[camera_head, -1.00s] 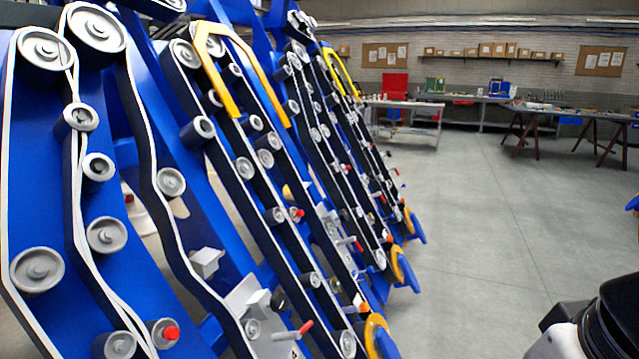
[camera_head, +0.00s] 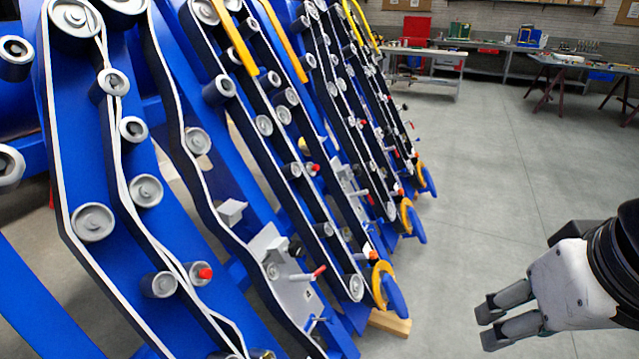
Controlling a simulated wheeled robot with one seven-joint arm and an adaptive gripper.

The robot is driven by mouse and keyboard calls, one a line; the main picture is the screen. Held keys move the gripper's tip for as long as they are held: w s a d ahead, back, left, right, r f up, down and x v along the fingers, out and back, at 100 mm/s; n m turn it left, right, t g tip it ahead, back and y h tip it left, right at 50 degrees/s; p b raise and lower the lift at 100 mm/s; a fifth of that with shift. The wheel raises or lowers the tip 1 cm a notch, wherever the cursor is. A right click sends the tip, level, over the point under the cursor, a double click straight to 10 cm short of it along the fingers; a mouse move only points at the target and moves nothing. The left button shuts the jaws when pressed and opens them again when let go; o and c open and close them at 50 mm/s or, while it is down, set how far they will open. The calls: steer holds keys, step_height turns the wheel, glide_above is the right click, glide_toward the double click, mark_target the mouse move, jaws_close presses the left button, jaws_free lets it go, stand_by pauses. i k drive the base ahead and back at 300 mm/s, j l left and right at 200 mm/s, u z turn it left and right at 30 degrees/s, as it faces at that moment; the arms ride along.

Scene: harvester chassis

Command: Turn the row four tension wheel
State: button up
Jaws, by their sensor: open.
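The blue harvester rows carry belts and grey wheels and slant across the left and middle. Red-tipped parts show on several rows: a red-ended roller (camera_head: 204,273) on the nearest row, a red-tipped handle (camera_head: 319,271) on a grey bracket (camera_head: 292,290), and smaller red tips farther back. I cannot tell which one belongs to the row four tension wheel. My gripper (camera_head: 488,325) is at the lower right, open and empty, its two dark-tipped fingers pointing left. It is over the floor, to the right of the rows and apart from them.
Yellow-and-blue row tips (camera_head: 388,288) reach down near the floor, the nearest beside a wooden block (camera_head: 390,322). Yellow guards (camera_head: 283,38) rise along the rows. The grey floor (camera_head: 490,190) to the right is clear. Workbenches (camera_head: 425,72) stand at the back.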

mark_target(296, 249)
steer(key=i+l+u, duration=0.15)
steer(key=l, duration=0.2)
steer(key=i+l+u, duration=0.2)
steer(key=l, duration=0.2)
steer(key=l+u, duration=0.15)
steer(key=l, duration=0.25)
steer(key=i, duration=0.05)
